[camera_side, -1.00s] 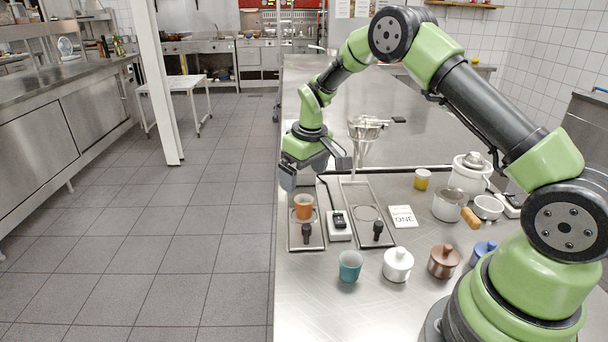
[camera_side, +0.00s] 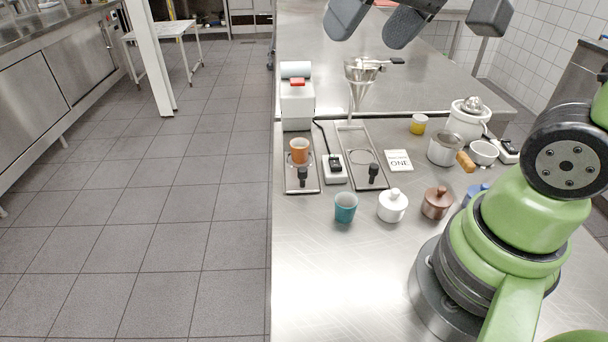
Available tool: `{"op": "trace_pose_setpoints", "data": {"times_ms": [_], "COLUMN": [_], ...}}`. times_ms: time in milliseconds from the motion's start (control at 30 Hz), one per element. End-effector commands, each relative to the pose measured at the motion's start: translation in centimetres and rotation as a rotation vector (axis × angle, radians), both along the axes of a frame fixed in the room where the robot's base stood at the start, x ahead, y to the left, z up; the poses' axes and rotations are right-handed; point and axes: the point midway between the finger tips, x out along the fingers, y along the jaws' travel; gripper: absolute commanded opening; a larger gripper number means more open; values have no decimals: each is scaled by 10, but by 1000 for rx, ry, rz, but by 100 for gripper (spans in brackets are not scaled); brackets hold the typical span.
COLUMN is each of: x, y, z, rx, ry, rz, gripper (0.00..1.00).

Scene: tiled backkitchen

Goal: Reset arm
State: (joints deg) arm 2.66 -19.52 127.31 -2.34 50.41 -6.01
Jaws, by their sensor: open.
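My gripper (camera_side: 374,32) hangs at the top edge of the picture, well above the steel counter (camera_side: 330,270). Its two dark grey fingers are spread apart with nothing between them. The rest of the gripper and its wrist are cut off by the frame. An orange cup (camera_side: 299,146) stands on the left metal tray (camera_side: 290,183), and a teal cup (camera_side: 345,207) stands in front of the trays.
A white box (camera_side: 297,110), metal funnel stand (camera_side: 361,75) and right tray (camera_side: 350,140) stand farther back. Lidded white (camera_side: 392,208) and copper (camera_side: 437,205) pots are near my base. A saucepan (camera_side: 443,149), bowl (camera_side: 484,153) and jar (camera_side: 467,122) stand right. The front-left counter is clear.

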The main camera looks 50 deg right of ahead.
Motion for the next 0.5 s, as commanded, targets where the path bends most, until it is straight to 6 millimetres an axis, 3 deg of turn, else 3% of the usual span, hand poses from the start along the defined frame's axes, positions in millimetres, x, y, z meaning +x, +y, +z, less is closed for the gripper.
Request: {"op": "trace_pose_setpoints", "data": {"times_ms": [100,200,333,500], "x": [-37,-58,-73,-77], "y": [8,13,15,16], "z": [2,-2,-7,-8], "rx": [43,75,97,105], "ry": [-52,-78,-96,-99], "rz": [-23,-39,-51,-54], "gripper": [93,93,93,93]}}
